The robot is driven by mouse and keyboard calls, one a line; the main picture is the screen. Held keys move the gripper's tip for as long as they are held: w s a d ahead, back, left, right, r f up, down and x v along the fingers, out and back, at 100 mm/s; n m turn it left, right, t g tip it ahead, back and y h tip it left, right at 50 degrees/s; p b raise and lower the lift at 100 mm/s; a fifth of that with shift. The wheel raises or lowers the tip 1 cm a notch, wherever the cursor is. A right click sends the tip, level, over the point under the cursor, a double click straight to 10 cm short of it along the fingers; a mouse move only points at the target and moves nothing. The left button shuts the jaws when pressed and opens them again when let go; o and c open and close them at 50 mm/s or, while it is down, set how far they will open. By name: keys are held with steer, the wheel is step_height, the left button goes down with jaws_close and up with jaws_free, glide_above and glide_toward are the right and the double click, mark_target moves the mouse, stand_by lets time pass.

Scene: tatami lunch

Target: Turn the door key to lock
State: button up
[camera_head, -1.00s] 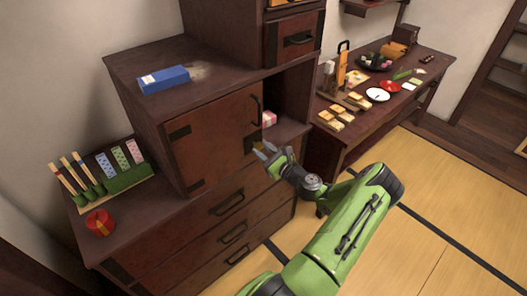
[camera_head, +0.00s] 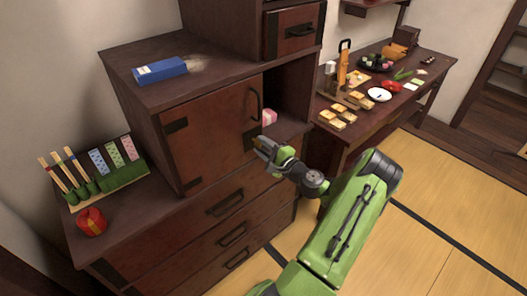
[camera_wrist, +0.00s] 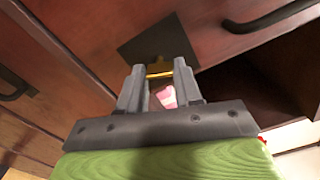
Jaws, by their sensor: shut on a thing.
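The cabinet's reddish-brown sliding-look door (camera_head: 208,130) has a dark handle and a dark lock plate (camera_wrist: 155,45) at its lower right corner. The gold door key (camera_wrist: 160,73) shows as a thin bar between my fingertips, in front of the plate. My gripper (camera_wrist: 160,82) is shut on the key; in the head view the gripper (camera_head: 262,144) is at the door's lower right corner. The fingers hide most of the key, so its turn angle and how it sits in the lock cannot be told.
A blue box (camera_head: 159,71) lies on the cabinet top. A red round container (camera_head: 92,222) and a green rack (camera_head: 112,180) stand at left. Tatami floor (camera_head: 440,195) is clear at right.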

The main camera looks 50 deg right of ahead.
steer(key=shift+f+n+b, duration=0.1)
steer(key=shift+n+b, duration=1.25)
steer(key=shift+n, duration=0.65)
steer(key=o, duration=1.1)
steer(key=shift+c, duration=0.2)
steer(key=p+v, duration=0.1)
steer(key=v, duration=1.4)
steer(key=shift+s, duration=0.4)
steer(key=shift+a, duration=0.1)
